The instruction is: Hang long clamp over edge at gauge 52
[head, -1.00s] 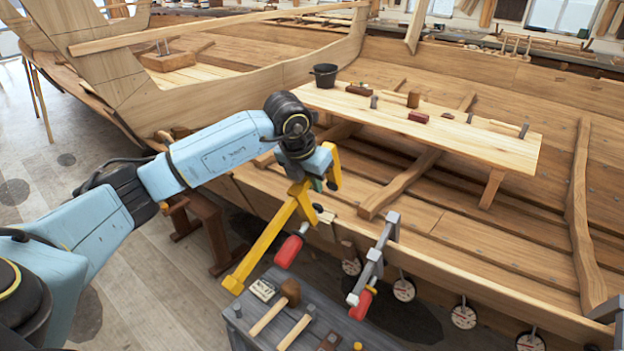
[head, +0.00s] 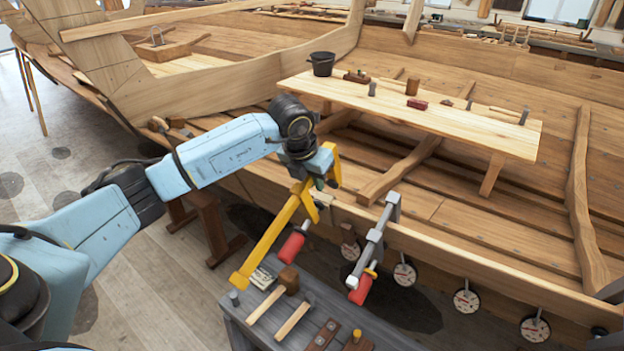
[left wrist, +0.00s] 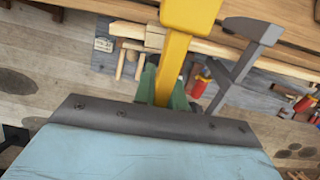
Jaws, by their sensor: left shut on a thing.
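My left gripper (head: 318,180) is shut on the long yellow clamp (head: 265,243), near its upper end. The clamp slants down to the left, with its red handle (head: 292,246) low on its right side. It is close to the hull's plank edge (head: 445,246); whether it touches the edge I cannot tell. In the left wrist view the yellow bar (left wrist: 174,62) passes between green finger pads (left wrist: 148,82). A grey clamp (head: 372,250) with a red handle hangs over the edge to the right. Round dial gauges (head: 404,274) sit below the edge; their numbers are unreadable. My right gripper is out of view.
A grey bench (head: 240,312) with mallets (head: 288,282) and small tools stands below the edge. A plank table (head: 450,125) inside the hull carries a black bucket (head: 322,64) and several tools. The edge right of the grey clamp looks clear for a stretch.

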